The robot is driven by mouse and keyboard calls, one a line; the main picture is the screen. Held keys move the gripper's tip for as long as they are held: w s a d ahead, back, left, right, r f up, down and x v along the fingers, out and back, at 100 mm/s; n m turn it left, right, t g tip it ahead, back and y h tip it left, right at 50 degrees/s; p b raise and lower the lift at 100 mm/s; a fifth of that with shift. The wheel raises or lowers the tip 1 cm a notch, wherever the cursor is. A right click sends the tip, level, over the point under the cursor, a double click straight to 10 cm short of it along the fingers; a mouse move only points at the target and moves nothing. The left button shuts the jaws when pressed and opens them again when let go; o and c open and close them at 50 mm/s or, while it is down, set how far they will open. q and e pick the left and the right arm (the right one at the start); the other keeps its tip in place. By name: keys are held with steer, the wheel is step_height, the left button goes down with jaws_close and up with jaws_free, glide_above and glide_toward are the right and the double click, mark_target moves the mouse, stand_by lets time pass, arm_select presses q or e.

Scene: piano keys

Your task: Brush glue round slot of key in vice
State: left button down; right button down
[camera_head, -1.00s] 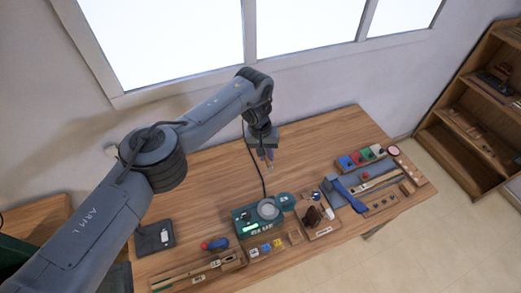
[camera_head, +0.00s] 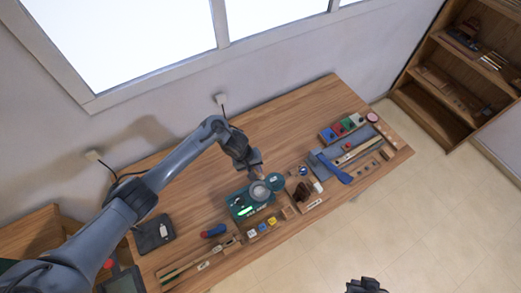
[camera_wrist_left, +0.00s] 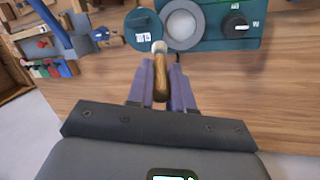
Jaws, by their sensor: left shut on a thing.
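My left gripper (camera_head: 255,168) is shut on a brush (camera_wrist_left: 160,78) with a brown wooden handle and a pale end. In the left wrist view the brush sits between the purple fingers, its pale end pointing at the glue pot (camera_wrist_left: 182,28). The pot is a round grey opening in a teal unit (camera_head: 240,205). I cannot tell whether the bristles touch it. A blue vice (camera_head: 332,168) stands to the right, with a long pale wooden key (camera_head: 358,151) at it. The key's slot is too small to make out. My right gripper (camera_head: 366,286) shows dark at the bottom edge; its jaws are unclear.
A teal disc (camera_head: 275,181) lies beside the pot. A wooden holder with dark and white items (camera_head: 305,191) stands between the pot and the vice. Coloured blocks (camera_head: 345,127) sit behind the vice. A red and blue tool (camera_head: 213,231) lies left. The table's back is clear.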

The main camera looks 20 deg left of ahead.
arm_select(q)
step_height(320, 180, down, 8)
steer(key=s+b, duration=0.3)
steer(key=b, duration=0.5)
steer(key=shift+f+h+b, duration=0.15)
steer(key=shift+h+b, duration=0.15)
steer(key=shift+d, duration=0.1)
stand_by(0.7)
steer(key=shift+f, duration=0.6)
stand_by(0.5)
steer(key=shift+f+p, duration=0.1)
steer(key=shift+p, duration=0.25)
stand_by(2.0)
stand_by(0.4)
